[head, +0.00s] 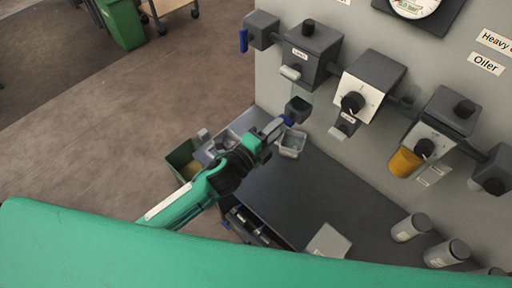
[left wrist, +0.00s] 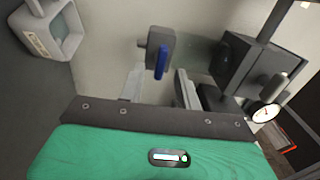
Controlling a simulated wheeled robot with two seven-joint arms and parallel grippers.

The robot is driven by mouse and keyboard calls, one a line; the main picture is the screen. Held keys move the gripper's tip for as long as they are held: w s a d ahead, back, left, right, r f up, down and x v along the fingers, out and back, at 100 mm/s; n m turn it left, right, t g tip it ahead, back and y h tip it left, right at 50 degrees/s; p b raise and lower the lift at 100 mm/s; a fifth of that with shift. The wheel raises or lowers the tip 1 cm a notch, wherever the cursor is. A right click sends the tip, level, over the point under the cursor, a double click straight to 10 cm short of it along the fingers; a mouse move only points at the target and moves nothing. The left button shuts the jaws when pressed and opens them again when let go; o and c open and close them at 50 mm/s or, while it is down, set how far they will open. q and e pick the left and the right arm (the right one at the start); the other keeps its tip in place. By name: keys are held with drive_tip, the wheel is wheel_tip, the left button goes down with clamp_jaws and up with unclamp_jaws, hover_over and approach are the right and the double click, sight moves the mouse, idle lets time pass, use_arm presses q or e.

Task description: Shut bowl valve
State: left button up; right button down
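The bowl valve is a small dark grey block (head: 298,108) with a short blue lever (head: 287,120), below the leftmost unit on the wall panel. In the left wrist view the grey valve body (left wrist: 158,42) and blue lever (left wrist: 161,62) show beyond the fingers, the lever in line with the gap between them. My left gripper (head: 275,127) reaches in from the left, its tips close to the lever. In the left wrist view its two fingers (left wrist: 158,90) are apart with nothing between them. Contact with the lever is not clear. My right gripper is out of view.
A clear tray (head: 291,144) sits just below the valve. The unit (head: 309,48) above has a light-coloured lever, and another blue-handled valve (head: 243,40) is at its left. A green bin (head: 180,158) stands left of my arm. The dark bench (head: 290,195) is partly clear.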

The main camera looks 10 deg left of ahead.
use_arm(q)
drive_tip(key=b+v, duration=0.2)
drive_tip(key=v, duration=0.7)
